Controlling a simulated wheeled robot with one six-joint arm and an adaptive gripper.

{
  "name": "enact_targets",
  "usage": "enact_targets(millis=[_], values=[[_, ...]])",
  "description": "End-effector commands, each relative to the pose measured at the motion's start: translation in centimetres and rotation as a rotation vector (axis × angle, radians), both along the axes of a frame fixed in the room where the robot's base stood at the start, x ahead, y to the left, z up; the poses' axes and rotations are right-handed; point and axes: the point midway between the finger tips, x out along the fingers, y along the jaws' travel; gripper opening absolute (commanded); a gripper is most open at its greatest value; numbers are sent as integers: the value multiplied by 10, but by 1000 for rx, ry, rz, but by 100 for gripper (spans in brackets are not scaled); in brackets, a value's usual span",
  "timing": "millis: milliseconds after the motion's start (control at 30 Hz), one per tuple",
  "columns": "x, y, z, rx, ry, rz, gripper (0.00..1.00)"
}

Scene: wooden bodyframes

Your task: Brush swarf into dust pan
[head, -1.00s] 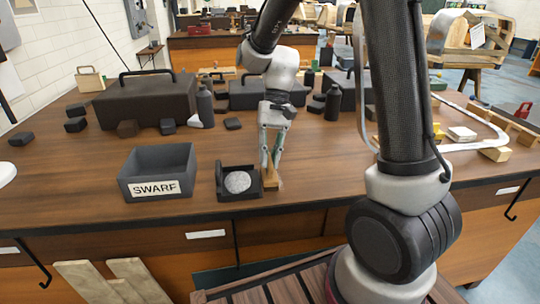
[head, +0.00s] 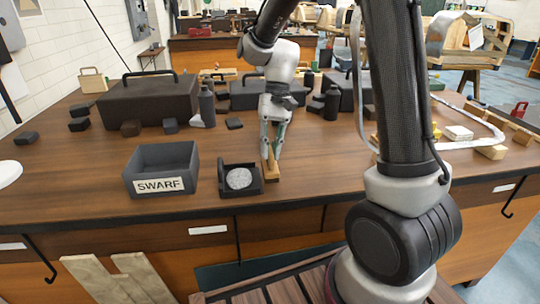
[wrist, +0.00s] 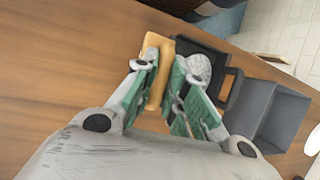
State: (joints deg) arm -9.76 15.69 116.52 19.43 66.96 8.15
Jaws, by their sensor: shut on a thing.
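My gripper (head: 271,152) is shut on a tan wooden brush (head: 272,171), just right of the dust pan. The brush stands upright, low at the table top; whether its bristles touch the table I cannot tell. The dust pan (head: 224,189) is small and black and lies near the front edge of the table. The swarf (head: 239,178) is a pale grey round heap that appears within the pan's outline. In the wrist view the brush (wrist: 160,83) is between the green-padded fingers, and the swarf (wrist: 199,68) is partly hidden behind the right finger.
A dark open box labelled SWARF (head: 160,170) stands left of the pan. A large black toolbox (head: 148,102), bottles and several dark blocks stand farther back.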

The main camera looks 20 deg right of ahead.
Motion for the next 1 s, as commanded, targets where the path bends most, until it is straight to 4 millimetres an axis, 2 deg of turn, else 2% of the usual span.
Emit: enact_targets(millis=[600,1000], values=[[-2,-8,57,1,-2,-1,0],[-3,-9,64,-1,-1,-1,0]])
